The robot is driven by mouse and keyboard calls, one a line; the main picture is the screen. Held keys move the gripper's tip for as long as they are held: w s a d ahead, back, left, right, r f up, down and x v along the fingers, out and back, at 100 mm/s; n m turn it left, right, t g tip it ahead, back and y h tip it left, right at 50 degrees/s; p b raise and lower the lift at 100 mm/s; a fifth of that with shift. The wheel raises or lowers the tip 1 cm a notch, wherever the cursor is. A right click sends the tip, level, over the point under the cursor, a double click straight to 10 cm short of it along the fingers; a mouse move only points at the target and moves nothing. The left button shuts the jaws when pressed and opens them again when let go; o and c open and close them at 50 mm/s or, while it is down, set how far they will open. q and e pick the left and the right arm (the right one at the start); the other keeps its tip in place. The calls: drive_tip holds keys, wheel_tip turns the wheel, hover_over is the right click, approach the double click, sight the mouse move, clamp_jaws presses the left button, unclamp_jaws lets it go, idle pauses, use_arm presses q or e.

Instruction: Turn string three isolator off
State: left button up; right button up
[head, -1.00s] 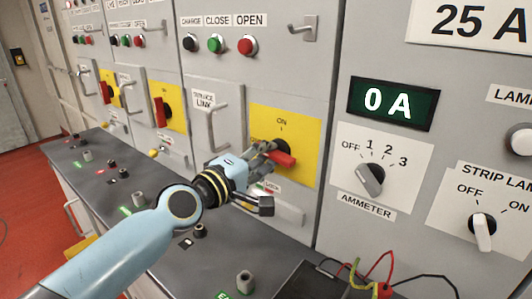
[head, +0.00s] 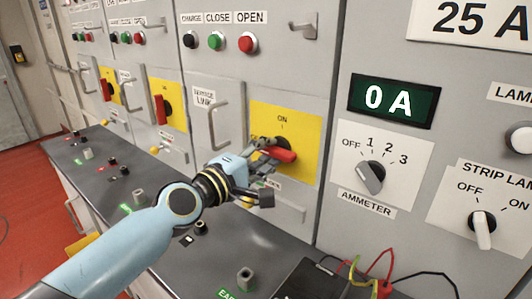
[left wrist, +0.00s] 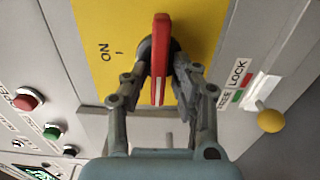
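The yellow isolator plate (head: 300,124), marked ON at its top, is on the nearest panel in the row. Its red handle (head: 284,155) lies across the plate, roughly level, not pointing at the ON mark. In the left wrist view the red handle (left wrist: 161,58) stands between the two fingers of my left gripper (left wrist: 165,70), which are spread with a gap on either side. In the head view my left gripper (head: 262,158) is at the handle and hides its left part. Contact cannot be told. My right gripper is not in view.
A yellow knob (left wrist: 271,120) beside a LOCK label sits below the plate. Two farther isolators have upright red handles (head: 160,109). A grey bench (head: 215,250) runs below the panels. An ammeter switch (head: 370,177) and display reading 0 A (head: 392,101) are right.

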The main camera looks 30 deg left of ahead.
use_arm(q)
drive_tip(key=shift+o, duration=0.7)
drive_tip(key=shift+s, duration=0.1)
drive_tip(key=s+a, duration=0.1)
drive_tip(key=s, duration=0.6)
drive_tip(key=shift+s, duration=0.15)
